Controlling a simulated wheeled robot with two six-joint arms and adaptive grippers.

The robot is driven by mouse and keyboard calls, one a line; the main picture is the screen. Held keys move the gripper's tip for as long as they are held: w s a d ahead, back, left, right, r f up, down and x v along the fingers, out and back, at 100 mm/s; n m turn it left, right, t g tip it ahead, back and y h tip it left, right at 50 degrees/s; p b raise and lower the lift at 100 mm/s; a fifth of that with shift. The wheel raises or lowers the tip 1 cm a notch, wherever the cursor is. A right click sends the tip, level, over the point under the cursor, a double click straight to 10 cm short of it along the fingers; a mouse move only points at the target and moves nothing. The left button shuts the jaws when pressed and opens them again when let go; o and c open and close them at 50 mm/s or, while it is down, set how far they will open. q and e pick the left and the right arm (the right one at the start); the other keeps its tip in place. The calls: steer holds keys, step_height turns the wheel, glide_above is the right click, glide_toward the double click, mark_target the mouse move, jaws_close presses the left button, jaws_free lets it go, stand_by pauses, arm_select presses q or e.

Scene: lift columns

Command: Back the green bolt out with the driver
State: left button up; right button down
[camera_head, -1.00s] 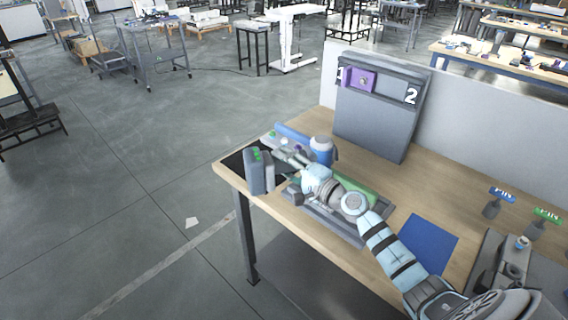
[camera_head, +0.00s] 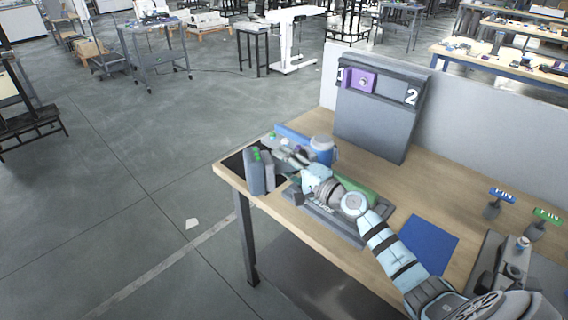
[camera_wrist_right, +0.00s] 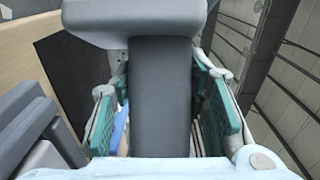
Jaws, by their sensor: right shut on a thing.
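My right gripper (camera_head: 286,157) is over the left end of the workbench. In the right wrist view, its two teal-padded fingers (camera_wrist_right: 160,105) are shut on a dark grey thing with a wide head and narrower body, which looks like the driver (camera_wrist_right: 160,95). In the head view it is too small and covered to make out. A pair of upright grey blocks (camera_head: 256,174) stands by the bench's left corner, with small green pieces (camera_head: 257,152) on top. I cannot tell whether one is the green bolt. My left gripper is not in view.
A grey tray (camera_head: 340,228) lies under my right arm, with a green part (camera_head: 360,190) at its back. A blue-and-white cylinder (camera_head: 321,149) stands behind the gripper. A grey panel (camera_head: 370,125) numbered 2 rises at the back. A blue mat (camera_head: 428,244) lies to the right.

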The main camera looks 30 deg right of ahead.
steer(key=shift+r, duration=0.35)
stand_by(0.7)
steer(key=shift+f, duration=0.1)
stand_by(0.5)
steer(key=shift+r, duration=0.2)
stand_by(0.8)
steer(key=shift+r+p, duration=2.35)
steer(key=shift+r, duration=0.2)
steer(key=shift+r, duration=0.1)
step_height(320, 180, up, 4)
steer(key=p, duration=0.4)
steer(key=shift+w, duration=0.1)
